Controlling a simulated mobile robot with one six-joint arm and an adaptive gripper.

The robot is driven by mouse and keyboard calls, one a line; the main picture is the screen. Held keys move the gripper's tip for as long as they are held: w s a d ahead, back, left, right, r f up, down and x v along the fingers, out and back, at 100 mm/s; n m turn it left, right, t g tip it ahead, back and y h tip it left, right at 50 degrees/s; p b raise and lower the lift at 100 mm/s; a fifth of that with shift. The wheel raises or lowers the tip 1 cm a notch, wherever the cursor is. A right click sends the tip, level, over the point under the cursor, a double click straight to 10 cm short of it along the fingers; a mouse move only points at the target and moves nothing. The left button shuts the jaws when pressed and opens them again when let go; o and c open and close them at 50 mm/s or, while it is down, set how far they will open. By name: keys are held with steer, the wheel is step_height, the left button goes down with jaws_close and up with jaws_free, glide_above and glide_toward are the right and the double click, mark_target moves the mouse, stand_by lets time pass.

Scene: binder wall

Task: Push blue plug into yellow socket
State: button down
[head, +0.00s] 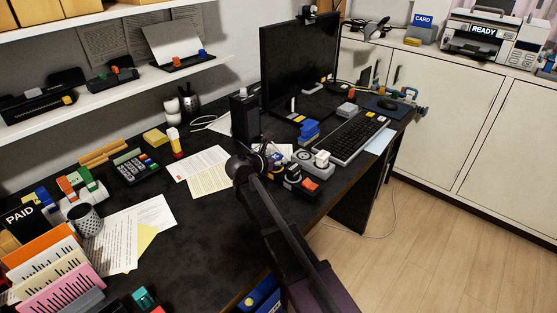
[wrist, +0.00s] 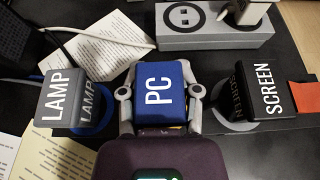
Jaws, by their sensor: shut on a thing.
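A blue plug marked PC (wrist: 160,93) sits between the two fingers of my gripper (wrist: 161,100) in the wrist view. The fingers are shut on its left and right sides. A small tan patch shows under the plug's near edge, but I cannot tell what it is. No yellow socket can be made out; whatever lies under the plug is hidden. In the head view my arm reaches over the desk, and the plug cannot be made out clearly there.
A grey LAMP plug (wrist: 62,100) stands close on the left and a black SCREEN plug (wrist: 262,90) on the right. A grey socket block (wrist: 215,40) with a white plug (wrist: 250,10) lies beyond. The keyboard (head: 345,137) and monitor (head: 300,65) stand further back.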

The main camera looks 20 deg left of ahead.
mark_target(279, 154)
steer(key=shift+f, duration=0.15)
steer(key=shift+c, duration=1.1)
jaws_free()
steer(key=shift+r, duration=0.2)
step_height(279, 154, up, 8)
steer(key=p, duration=0.8)
steer(key=shift+d, duration=0.1)
